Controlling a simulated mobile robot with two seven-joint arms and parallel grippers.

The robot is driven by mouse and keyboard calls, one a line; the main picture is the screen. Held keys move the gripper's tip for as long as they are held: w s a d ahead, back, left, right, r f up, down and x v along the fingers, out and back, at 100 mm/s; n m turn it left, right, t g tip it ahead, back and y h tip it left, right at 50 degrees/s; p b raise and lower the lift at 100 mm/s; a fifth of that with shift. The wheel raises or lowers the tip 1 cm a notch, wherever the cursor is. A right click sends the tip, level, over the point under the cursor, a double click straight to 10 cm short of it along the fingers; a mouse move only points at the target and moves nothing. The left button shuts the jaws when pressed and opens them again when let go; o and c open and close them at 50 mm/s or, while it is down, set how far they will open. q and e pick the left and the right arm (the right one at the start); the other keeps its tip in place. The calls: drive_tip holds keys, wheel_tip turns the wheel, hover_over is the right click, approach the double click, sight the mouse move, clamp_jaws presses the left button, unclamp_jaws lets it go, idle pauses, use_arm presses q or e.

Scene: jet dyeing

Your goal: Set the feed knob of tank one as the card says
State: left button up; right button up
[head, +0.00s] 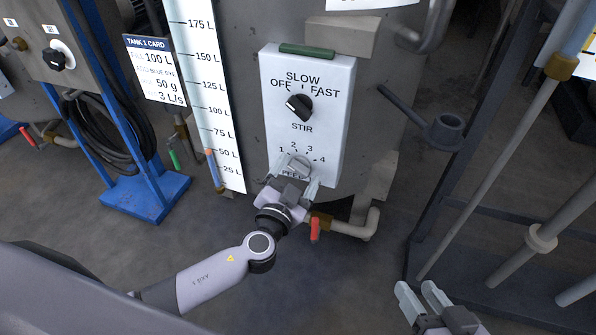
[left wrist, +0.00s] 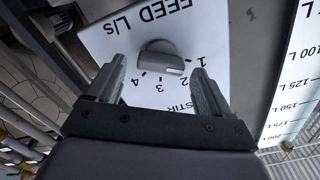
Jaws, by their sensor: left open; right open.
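The feed knob (head: 299,169) is a grey knob low on the white panel (head: 330,130), below the stir knob, with numbers 1 to 4 around it. In the left wrist view the feed knob (left wrist: 160,55) has its pale end towards the 1 side of the scale. My left gripper (head: 298,178) is open at the knob. In its wrist view the fingers (left wrist: 157,68) stand on both sides of the knob, with gaps. The tank 1 card (head: 154,70) reads 100 L, 50 g and 3 L/s. My right gripper (head: 422,297) is open and empty at the lower right.
The black stir knob (head: 299,105) sits above the feed knob. A red-handled valve (head: 314,229) on a pipe is just below my left gripper. A level scale (head: 208,90) stands left of the panel, a bar handle (head: 405,107) to its right. Railings fill the right side.

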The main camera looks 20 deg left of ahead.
use_arm(q)
drive_tip(key=shift+w, duration=0.65)
drive_tip(key=c, duration=1)
drive_tip(key=shift+c, duration=0.2)
